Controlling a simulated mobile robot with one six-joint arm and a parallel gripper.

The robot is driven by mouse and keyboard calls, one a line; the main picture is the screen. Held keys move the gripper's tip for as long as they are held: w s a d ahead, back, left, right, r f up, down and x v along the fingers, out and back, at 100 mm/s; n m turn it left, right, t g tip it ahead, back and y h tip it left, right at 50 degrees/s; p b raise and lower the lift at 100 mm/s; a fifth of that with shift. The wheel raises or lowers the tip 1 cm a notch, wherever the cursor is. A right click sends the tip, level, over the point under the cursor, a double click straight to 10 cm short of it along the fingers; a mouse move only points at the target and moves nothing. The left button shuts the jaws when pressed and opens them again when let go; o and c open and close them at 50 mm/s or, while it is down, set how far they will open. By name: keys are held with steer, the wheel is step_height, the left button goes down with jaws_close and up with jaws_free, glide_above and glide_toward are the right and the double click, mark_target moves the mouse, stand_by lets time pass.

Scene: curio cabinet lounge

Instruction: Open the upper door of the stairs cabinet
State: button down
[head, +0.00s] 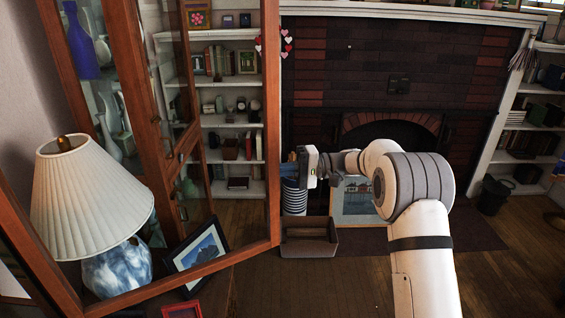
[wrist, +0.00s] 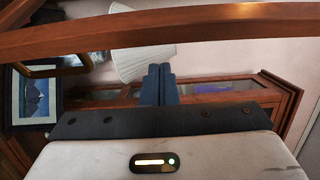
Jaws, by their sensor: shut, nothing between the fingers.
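The stairs cabinet (head: 150,120) stands at the left in the head view, tall, reddish-brown and glass-fronted, with vases inside. A large wooden-framed glass door (head: 272,130) stands swung out wide towards the camera. Its upright edge and bottom rail are in plain view. My gripper (head: 288,170) is shut and empty, just right of that upright edge. In the wrist view my blue-grey fingers (wrist: 158,78) are together, and a wooden frame bar (wrist: 170,28) crosses above them. I cannot tell whether they touch the frame. The cabinet (wrist: 278,95) also shows behind them.
A white-shaded lamp (head: 92,190) with a blue marbled base shows through the door frame. Framed pictures (head: 197,247) stand low nearby. An open box (head: 308,240), a striped vase (head: 294,197) and a leaning picture (head: 357,203) are near the fireplace (head: 400,90).

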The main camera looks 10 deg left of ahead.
steer(key=shift+s+d, duration=0.8)
steer(key=shift+d, duration=0.05)
